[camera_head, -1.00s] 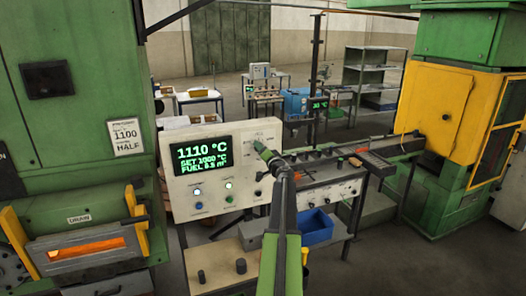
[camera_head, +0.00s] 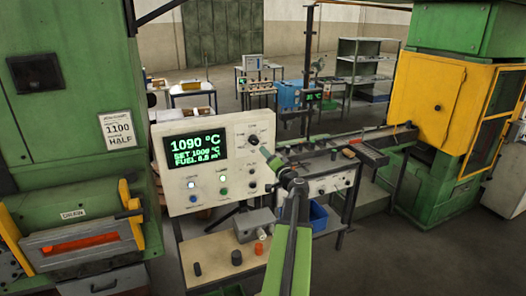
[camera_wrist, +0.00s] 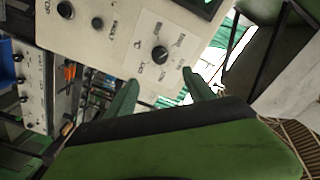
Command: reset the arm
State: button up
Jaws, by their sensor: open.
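My arm rises from the bottom of the head view, with my gripper (camera_head: 265,153) in front of the right part of the control panel (camera_head: 160,192). In the wrist view the two green fingers of my gripper (camera_wrist: 160,92) stand apart with nothing between them. A black selector knob (camera_wrist: 159,53) on the white panel shows just beyond the fingertips; the fingers look apart from it. The panel's screen (camera_head: 197,147) reads 1090 °C, SET 1000 °C. Part of the panel face is hidden behind my arm in the head view.
The green furnace (camera_head: 70,120) with a glowing slot (camera_head: 80,243) stands at left. A low bench (camera_head: 215,252) below the panel holds a grey box (camera_head: 255,224) and small cylinders. A yellow-doored machine (camera_head: 425,95) stands at right. Open floor (camera_head: 420,250) lies at front right.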

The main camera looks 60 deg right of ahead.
jog(key=shift+v, duration=1.15)
